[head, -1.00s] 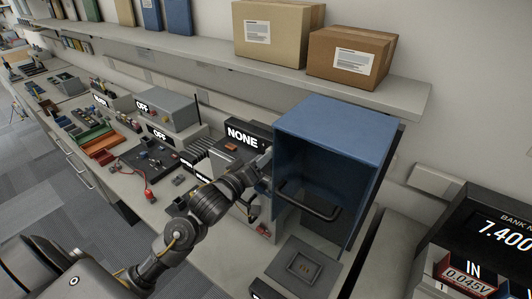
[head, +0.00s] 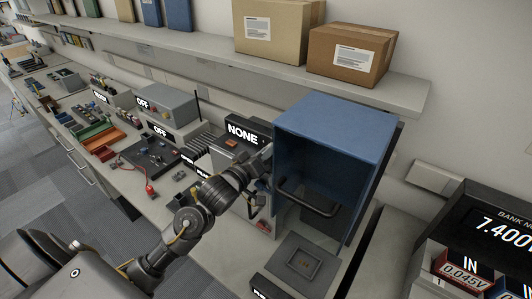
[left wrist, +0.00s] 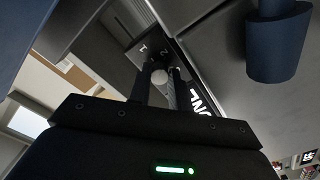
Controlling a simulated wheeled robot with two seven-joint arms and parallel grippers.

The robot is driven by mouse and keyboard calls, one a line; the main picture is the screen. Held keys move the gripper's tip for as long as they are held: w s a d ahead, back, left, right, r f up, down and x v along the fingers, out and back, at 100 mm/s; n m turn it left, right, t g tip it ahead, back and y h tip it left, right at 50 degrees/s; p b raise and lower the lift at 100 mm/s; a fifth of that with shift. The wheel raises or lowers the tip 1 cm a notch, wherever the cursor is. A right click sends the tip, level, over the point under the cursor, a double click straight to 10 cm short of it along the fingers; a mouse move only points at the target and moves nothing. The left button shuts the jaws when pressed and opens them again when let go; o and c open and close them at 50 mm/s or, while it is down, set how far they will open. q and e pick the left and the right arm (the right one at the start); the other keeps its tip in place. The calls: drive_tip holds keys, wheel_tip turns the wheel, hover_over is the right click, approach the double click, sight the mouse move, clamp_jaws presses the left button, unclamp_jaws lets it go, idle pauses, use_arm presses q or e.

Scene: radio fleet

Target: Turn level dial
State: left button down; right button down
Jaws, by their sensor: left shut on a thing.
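My left gripper (head: 264,160) reaches in from the left, beside the box with the NONE display (head: 242,134) and the left edge of the blue cabinet. Part of the NONE lettering (left wrist: 201,101) shows beside the right finger. In the head view the dial is hidden behind my gripper. My right gripper is not in view.
The open blue cabinet (head: 345,128) with its dark handle (head: 308,200) stands close to the right of my gripper. A grey tray (head: 303,262) lies in front of it. Two grey boxes with OFF displays (head: 142,104) stand further left. A shelf with cardboard boxes (head: 350,55) runs above.

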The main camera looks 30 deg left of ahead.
use_arm(q)
drive_tip(key=m+p, duration=0.1)
drive_tip(key=m, duration=0.1)
drive_tip(key=shift+m, duration=0.4)
drive_tip(key=m+p, duration=0.1)
drive_tip(key=m, duration=0.1)
drive_tip(key=shift+m, duration=0.3)
drive_tip(key=m, duration=0.3)
drive_tip(key=shift+a+m, duration=0.1)
drive_tip(key=shift+m, duration=0.2)
drive_tip(key=shift+m+p, duration=0.4)
drive_tip(key=shift+m, duration=1)
drive_tip(key=c, duration=1.6)
unclamp_jaws()
drive_tip(key=shift+o, duration=0.2)
